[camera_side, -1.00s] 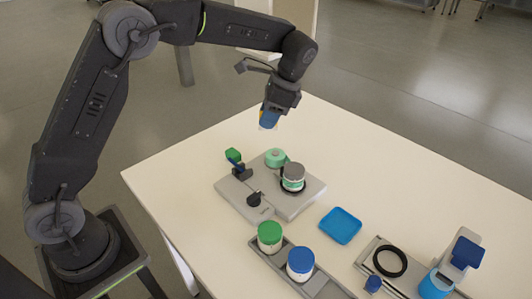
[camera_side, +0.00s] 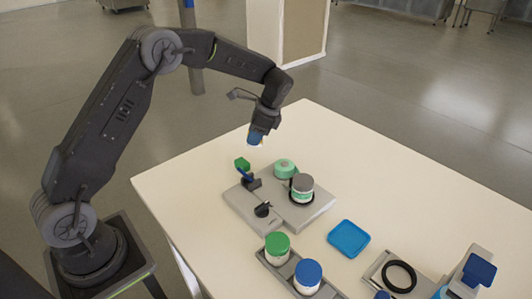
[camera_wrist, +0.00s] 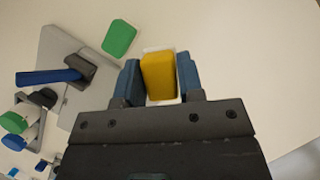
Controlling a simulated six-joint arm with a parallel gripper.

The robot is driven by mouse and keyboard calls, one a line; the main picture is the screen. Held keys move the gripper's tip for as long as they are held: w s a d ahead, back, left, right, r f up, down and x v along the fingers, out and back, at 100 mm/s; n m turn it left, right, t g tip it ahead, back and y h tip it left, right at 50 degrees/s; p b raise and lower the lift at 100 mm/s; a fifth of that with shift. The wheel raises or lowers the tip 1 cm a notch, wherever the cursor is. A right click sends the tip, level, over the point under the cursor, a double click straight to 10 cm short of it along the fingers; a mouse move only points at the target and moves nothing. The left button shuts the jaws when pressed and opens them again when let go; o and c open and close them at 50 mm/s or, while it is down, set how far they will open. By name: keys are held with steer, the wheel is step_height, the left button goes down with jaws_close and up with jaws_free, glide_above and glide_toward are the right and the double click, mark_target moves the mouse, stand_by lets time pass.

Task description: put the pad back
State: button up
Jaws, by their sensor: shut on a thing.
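A yellow pad with a white layer (camera_wrist: 158,76) sits between the two blue fingers of my gripper (camera_wrist: 157,85) in the wrist view, and the gripper is shut on it. In the side view my gripper (camera_side: 256,138) is above the table, over the back left side of the grey station, apart from it. The pad is mostly hidden there; only a small light edge shows below the fingers. A green block (camera_wrist: 119,38) lies beside the grey station in the wrist view; it also shows in the side view (camera_side: 242,164), close below my gripper.
The grey station (camera_side: 290,213) carries a blue handle (camera_wrist: 48,76) in a dark holder, a mint-green round thing (camera_side: 285,168) and a grey-lidded jar (camera_side: 302,186). Green-lidded (camera_side: 277,247) and blue-lidded (camera_side: 308,276) jars stand in front. A blue tray (camera_side: 348,239) lies right; the table behind it is clear.

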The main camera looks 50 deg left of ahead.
mark_target(261, 162)
steer(key=w+d+f, duration=0.2)
steer(key=shift+d+f, duration=0.1)
steer(key=shift+d, duration=0.3)
steer(key=shift+f, duration=1.9)
steer(key=shift+f, duration=0.15)
steer(key=o, duration=0.6)
